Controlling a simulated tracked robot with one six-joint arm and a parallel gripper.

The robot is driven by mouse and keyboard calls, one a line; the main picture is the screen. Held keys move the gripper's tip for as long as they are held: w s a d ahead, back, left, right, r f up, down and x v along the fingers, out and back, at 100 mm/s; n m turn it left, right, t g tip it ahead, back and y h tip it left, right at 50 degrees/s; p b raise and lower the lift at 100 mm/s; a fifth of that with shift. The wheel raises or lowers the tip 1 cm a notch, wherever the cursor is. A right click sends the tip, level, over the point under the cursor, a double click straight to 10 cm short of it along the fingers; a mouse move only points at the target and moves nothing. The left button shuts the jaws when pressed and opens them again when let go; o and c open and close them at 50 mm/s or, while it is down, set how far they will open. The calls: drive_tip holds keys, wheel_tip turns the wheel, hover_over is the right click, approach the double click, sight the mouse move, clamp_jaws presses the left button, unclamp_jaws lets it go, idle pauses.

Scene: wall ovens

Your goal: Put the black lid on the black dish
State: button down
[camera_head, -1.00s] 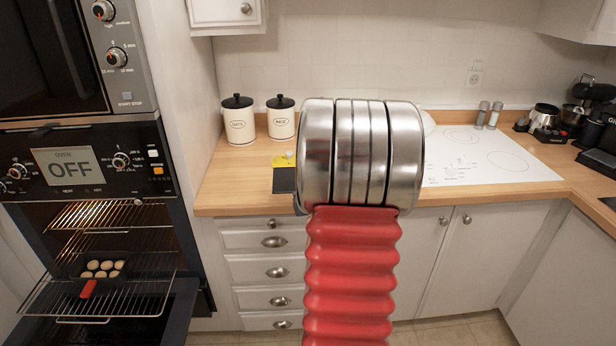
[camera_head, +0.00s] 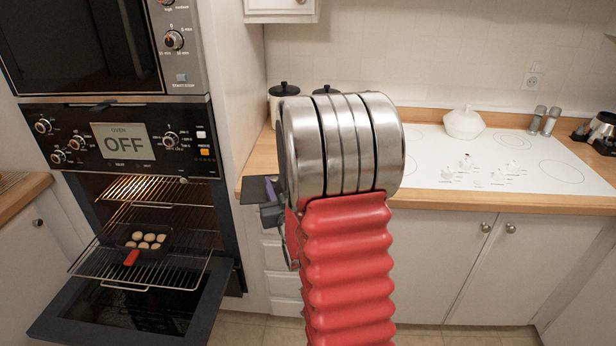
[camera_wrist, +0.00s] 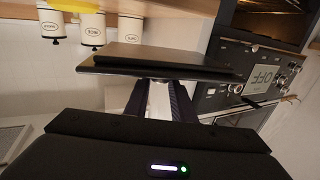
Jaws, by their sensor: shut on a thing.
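In the head view, part of the lid (camera_head: 230,190) sticks out to the left of my arm, in front of the counter's left end. My arm hides most of the gripper there. The black dish (camera_head: 165,245) sits on a pulled-out wire rack in the open oven, well left of and below the lid. It holds several pale round pieces, and a red piece (camera_head: 131,258) is at its front.
The oven door (camera_head: 150,310) is folded down below the racks. An upper rack (camera_head: 150,190) is above the dish. The wooden counter (camera_head: 262,160) carries canisters (camera_head: 283,95) and a white cooktop (camera_head: 480,165) with a white pot (camera_head: 465,123).

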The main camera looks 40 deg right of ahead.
drive_tip(key=w+a+f+n+y, duration=0.1)
drive_tip(key=w+a+y, duration=0.1)
drive_tip(key=a, duration=0.8)
drive_tip(key=w+a+f+n+t+y, duration=0.1)
drive_tip(key=w+a+f+n+y, duration=0.1)
drive_tip(key=a, duration=0.8)
drive_tip(key=w+a+f+n+y, duration=0.1)
drive_tip(key=w+a+n+y, duration=0.1)
drive_tip(key=a, duration=0.9)
drive_tip(key=shift+w+f+t+y, duration=0.3)
drive_tip(key=shift+t+y, duration=0.1)
drive_tip(key=shift+y, duration=0.5)
